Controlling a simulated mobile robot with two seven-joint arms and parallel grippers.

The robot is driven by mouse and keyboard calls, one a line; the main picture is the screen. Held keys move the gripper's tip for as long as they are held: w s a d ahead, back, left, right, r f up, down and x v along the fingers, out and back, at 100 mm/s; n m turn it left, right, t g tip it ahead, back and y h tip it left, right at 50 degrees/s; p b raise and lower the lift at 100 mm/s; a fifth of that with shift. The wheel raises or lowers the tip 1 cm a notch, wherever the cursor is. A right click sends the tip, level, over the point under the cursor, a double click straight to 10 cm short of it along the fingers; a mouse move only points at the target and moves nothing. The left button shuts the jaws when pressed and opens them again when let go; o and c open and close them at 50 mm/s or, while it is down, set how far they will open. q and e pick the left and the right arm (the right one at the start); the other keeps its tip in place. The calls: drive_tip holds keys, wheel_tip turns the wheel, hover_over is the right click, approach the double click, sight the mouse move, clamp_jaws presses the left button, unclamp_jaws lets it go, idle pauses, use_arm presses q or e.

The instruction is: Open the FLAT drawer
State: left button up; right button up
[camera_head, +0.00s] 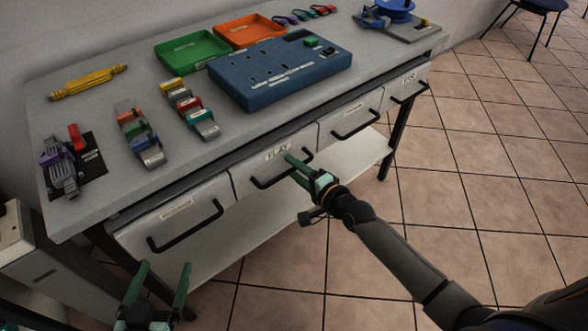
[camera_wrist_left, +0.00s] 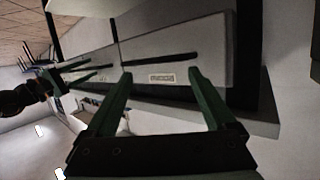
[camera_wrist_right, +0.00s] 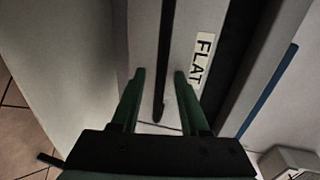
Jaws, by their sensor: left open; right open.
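The FLAT drawer (camera_head: 240,180) is the second from the left in the row under the workbench top, and its front looks flush with the neighbouring fronts. Its black bar handle (camera_head: 268,184) sits below the FLAT label (camera_head: 278,152). The label also shows in the right wrist view (camera_wrist_right: 202,60). My right gripper (camera_head: 296,166) is open at the right part of this handle. In the right wrist view the handle (camera_wrist_right: 166,50) runs between the two open fingertips (camera_wrist_right: 159,73); contact cannot be told. My left gripper (camera_head: 164,266) is open and empty, low in front of the leftmost drawer.
The leftmost drawer (camera_head: 180,212) and two drawers to the right have similar handles. A white lower shelf (camera_head: 345,158) lies below. The bench top holds a blue panel (camera_head: 280,75), green (camera_head: 190,50) and orange trays (camera_head: 250,30), and connectors. Tiled floor in front is clear.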

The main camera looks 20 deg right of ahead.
drive_tip(key=shift+w, duration=0.1)
clamp_jaws()
idle(0.4)
idle(1.1)
